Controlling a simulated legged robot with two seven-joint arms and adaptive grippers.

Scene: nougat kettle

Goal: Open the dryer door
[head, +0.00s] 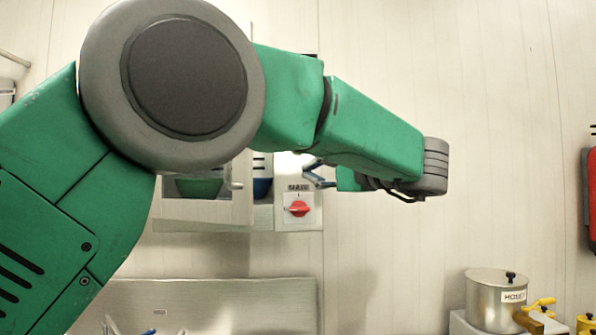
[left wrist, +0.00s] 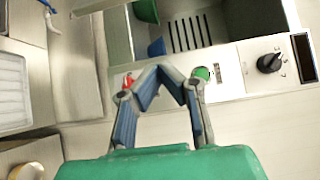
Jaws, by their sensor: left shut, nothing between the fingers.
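The dryer is a pale wall cabinet in the head view, largely covered by my left arm. Its windowed door (head: 243,207) has a small handle (head: 236,184) near its right edge. Right of that edge the slatted interior (head: 262,162) shows uncovered, so the door stands at least partly open. The left wrist view also shows the interior (left wrist: 188,32) directly. My left gripper (head: 312,172) is beside the dryer's control panel (head: 296,222), right of the door. Its fingertips (left wrist: 160,71) meet and hold nothing. My right gripper is out of view.
A green bowl (head: 199,187) and a blue bowl (head: 262,188) are inside the dryer. The panel carries a red knob (head: 298,208); a black knob (left wrist: 270,62) shows in the wrist view. A metal pot (head: 494,306) stands at lower right. The wall right of the panel is bare.

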